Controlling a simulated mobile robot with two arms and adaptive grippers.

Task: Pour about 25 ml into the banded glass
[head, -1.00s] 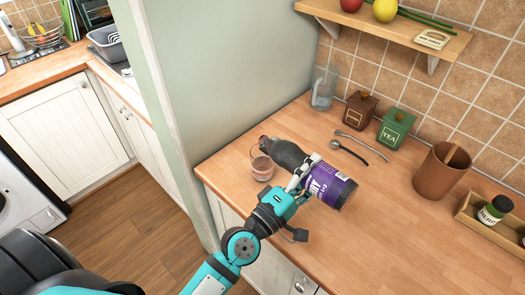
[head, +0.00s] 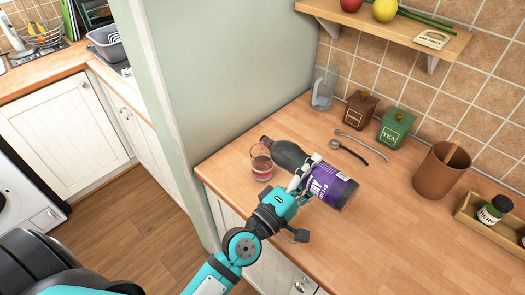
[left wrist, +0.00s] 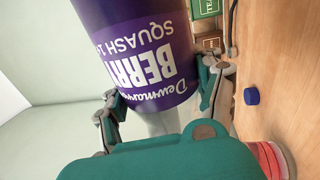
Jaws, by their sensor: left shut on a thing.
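The squash bottle (head: 288,156), dark with a purple label, is tipped almost onto its side, its neck pointing left. My left gripper (head: 303,180) is shut around its labelled part. In the left wrist view the fingers (left wrist: 163,108) flank the purple label (left wrist: 150,55), which reads "BERRY SQUASH". The glass (head: 261,165) stands upright on the counter below and left of the bottle's neck, with reddish liquid low in it. The bottle's mouth is near the glass's rim; I cannot tell if any stream is running. The band is not clear. My right gripper is out of view.
A blue cap (left wrist: 251,96) lies on the counter. Spoons (head: 350,150), a brown canister (head: 359,109), a green tea canister (head: 394,127) and a clear jug (head: 323,90) stand behind. A brown pot (head: 441,172) is at right. The front right counter is clear.

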